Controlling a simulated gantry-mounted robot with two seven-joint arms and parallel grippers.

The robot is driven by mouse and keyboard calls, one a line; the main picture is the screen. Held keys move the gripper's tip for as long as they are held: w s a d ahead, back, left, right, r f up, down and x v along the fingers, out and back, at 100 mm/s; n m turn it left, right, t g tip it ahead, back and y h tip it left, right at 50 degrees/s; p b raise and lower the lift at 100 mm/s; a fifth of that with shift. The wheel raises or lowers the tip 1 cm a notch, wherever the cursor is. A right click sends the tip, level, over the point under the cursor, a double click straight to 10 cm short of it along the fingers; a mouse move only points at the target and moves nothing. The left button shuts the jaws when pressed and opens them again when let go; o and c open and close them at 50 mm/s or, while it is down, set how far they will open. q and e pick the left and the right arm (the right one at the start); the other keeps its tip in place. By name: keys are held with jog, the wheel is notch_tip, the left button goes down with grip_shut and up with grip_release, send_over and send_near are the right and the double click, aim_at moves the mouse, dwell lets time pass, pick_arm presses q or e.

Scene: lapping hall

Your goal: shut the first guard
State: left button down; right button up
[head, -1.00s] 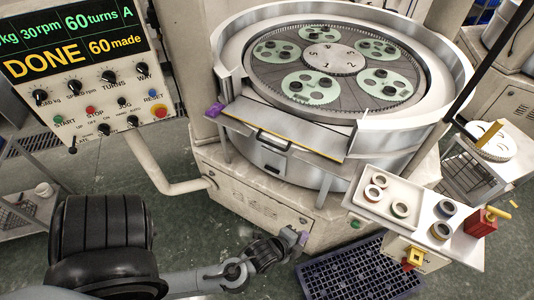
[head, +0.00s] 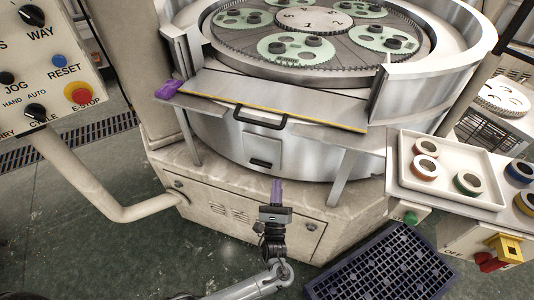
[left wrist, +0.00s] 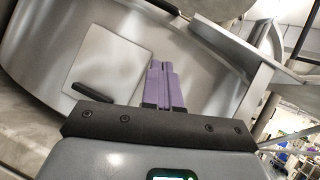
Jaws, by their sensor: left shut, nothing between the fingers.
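The lapping machine's front guard panel (head: 225,92) lies folded down and outward across the gap in the round metal guard wall (head: 432,92). A yellow-and-black strip runs along it, and a black bar handle (head: 262,118) is at its front edge. My left gripper (head: 276,184) is below and in front of this handle, apart from it. Its purple fingers point up, shut and empty. In the left wrist view the shut fingers (left wrist: 165,82) are in front of the drum, beside a square plate (left wrist: 112,62) with a dark grip.
Discs with green carriers (head: 285,48) lie inside the guard wall. A control panel (head: 50,75) and its bent post stand at left. A tray of rings (head: 455,150) is at right, above a dark blue crate (head: 375,265) on the floor. A support leg (head: 342,178) is right of the gripper.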

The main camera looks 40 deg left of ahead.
pick_arm(q)
jog(key=shift+n+y, duration=0.6)
jog(key=shift+s+d+r+b+x, duration=0.1)
jog(key=shift+d+r+b+x, duration=0.25)
jog(key=shift+x, duration=2.1)
jog(key=shift+s+d+r+b+x, duration=0.1)
jog(key=shift+d+r+b+x, duration=0.25)
jog(key=shift+x, duration=2.1)
jog(key=shift+s+d+r+b+x, duration=0.1)
jog(key=shift+d+r+b+x, duration=0.25)
jog(key=shift+x, duration=2.1)
pick_arm(e)
jog(key=shift+s+d+f, duration=0.1)
jog(key=shift+d+f, duration=0.1)
jog(key=shift+f, duration=1.7)
pick_arm(q)
jog(key=shift+a, duration=0.1)
pick_arm(e)
jog(key=shift+d+r, duration=0.1)
